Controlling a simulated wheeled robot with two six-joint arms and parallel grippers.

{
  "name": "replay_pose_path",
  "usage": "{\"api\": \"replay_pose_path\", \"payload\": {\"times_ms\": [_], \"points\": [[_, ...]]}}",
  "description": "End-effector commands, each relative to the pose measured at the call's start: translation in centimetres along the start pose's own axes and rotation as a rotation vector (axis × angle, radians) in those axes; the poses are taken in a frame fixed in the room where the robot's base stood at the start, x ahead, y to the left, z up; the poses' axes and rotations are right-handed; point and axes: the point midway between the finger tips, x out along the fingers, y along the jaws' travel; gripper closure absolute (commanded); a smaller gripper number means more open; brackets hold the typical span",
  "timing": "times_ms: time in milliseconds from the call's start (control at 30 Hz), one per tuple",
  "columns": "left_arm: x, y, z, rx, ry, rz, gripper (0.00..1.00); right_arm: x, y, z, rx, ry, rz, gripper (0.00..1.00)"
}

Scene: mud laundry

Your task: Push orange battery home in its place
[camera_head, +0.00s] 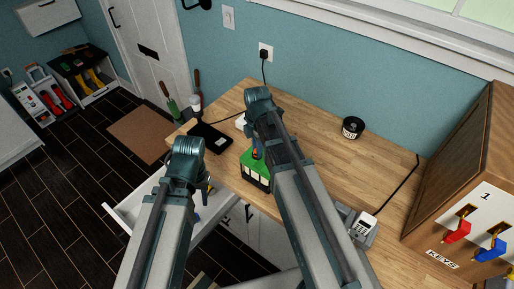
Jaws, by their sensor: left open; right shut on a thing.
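I cannot make out the orange battery anywhere. A green-topped holder (257,175) with white panels in its dark front stands near the front edge of the wooden counter. A small blue part shows just above it, partly behind my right arm; I cannot tell what it is. My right arm reaches over the counter beside the holder and hides most of its own gripper. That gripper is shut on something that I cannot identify. My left arm rises in front of the open drawer, left of the holder. It hides its own gripper, so I do not see those fingers.
A black round tin (352,128) stands at the back. A white device (363,224) and a wooden key box (470,200) are right. The open drawer (130,215) juts out left.

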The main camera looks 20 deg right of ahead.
Motion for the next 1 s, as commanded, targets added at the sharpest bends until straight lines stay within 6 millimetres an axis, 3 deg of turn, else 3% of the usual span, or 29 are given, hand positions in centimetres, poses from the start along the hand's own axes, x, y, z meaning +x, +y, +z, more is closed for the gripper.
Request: {"api": "replay_pose_path", "payload": {"times_ms": [133, 167, 333, 567, 700, 1000], "points": [[-0.01, 0.0, 0.0, 0.0, 0.0, 0.0, 0.55, -0.01, 0.0, 0.0, 0.0, 0.0, 0.0, 1.0], [-0.01, 0.0, 0.0, 0.0, 0.0, 0.0, 0.55, -0.01, 0.01, 0.0, 0.0, 0.0, 0.0, 0.65], [-0.01, 0.0, 0.0, 0.0, 0.0, 0.0, 0.55, -0.01, 0.0, 0.0, 0.0, 0.0, 0.0, 0.35], [-0.01, 0.0, 0.0, 0.0, 0.0, 0.0, 0.55, -0.01, 0.0, 0.0, 0.0, 0.0, 0.0, 0.36], [-0.01, 0.0, 0.0, 0.0, 0.0, 0.0, 0.55, -0.01, 0.0, 0.0, 0.0, 0.0, 0.0, 0.59], [-0.01, 0.0, 0.0, 0.0, 0.0, 0.0, 0.55, -0.01, 0.01, 0.0, 0.0, 0.0, 0.0, 0.59]]}}
